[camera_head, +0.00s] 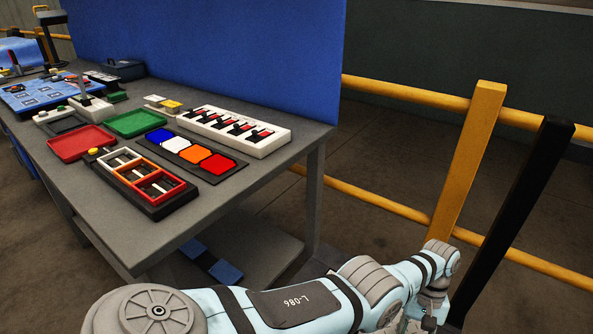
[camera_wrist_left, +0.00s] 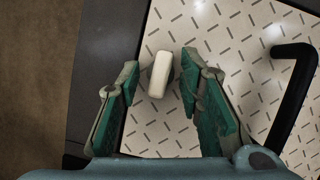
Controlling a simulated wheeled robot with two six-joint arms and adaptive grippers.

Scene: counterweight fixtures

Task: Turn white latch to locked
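In the left wrist view a white latch (camera_wrist_left: 160,74), a short rounded bar, stands out on a pale panel (camera_wrist_left: 225,30) marked with dark dashes. It points nearly straight up the picture, with a slight tilt. My left gripper (camera_wrist_left: 159,66) is open, with one green-padded finger on each side of the latch. A gap shows between the latch and each finger; the depth between them is hard to judge. No locked or unlocked marking is readable. The latch and panel are not visible in the head view, where an arm of mine crosses the bottom. My right gripper is not in view.
A black bar handle (camera_wrist_left: 291,95) stands on the panel right of my left gripper. In the head view a grey table (camera_head: 85,186) holds a red tray (camera_head: 82,143), a green tray (camera_head: 136,123) and other fixtures. A yellow railing (camera_head: 467,160) and a black post (camera_head: 515,220) stand at right.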

